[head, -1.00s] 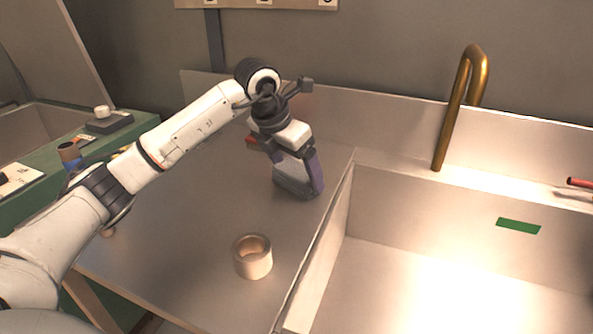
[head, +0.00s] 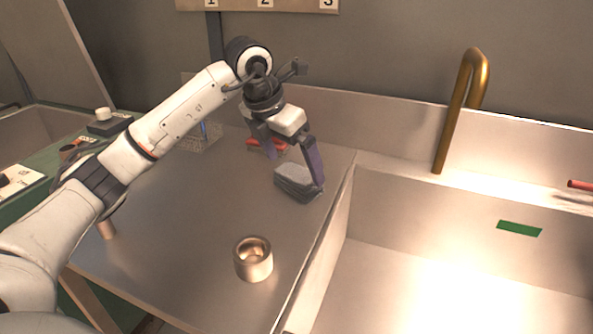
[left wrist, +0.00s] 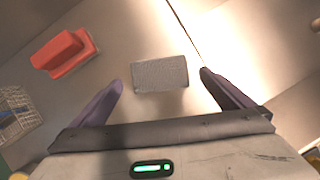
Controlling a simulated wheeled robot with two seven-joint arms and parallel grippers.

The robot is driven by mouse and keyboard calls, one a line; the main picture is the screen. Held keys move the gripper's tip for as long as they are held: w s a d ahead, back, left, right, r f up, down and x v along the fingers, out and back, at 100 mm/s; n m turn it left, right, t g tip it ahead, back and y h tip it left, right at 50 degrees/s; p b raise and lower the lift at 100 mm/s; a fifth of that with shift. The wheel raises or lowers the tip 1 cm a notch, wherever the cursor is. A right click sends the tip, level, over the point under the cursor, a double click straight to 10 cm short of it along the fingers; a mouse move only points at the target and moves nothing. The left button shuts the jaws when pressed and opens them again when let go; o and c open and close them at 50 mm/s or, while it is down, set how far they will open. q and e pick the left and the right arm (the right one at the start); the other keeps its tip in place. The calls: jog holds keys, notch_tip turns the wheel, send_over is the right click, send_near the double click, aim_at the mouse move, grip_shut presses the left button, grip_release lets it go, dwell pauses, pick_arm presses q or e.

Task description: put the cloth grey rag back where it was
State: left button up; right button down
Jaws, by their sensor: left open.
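The grey rag (head: 297,181) is a folded block lying on the metal counter, close to the left edge of the sink. In the left wrist view the rag (left wrist: 159,74) lies between and just beyond the fingertips, with a gap on each side. My left gripper (head: 297,172) is open above the rag, its purple fingers spread wide and pointing down. In the head view one finger is just at the rag's right side. My right gripper is in neither view.
A copper-coloured cup (head: 253,262) stands on the counter in front. A red object (head: 262,145) and a wire basket (head: 200,136) sit behind the gripper. The sink basin (head: 420,270) with a brass tap (head: 462,105) is to the right. The counter's middle is clear.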

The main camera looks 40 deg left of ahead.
pick_arm(q)
jog(key=v, duration=0.7)
jog(key=shift+r, duration=0.35)
jog(key=shift+s, duration=0.15)
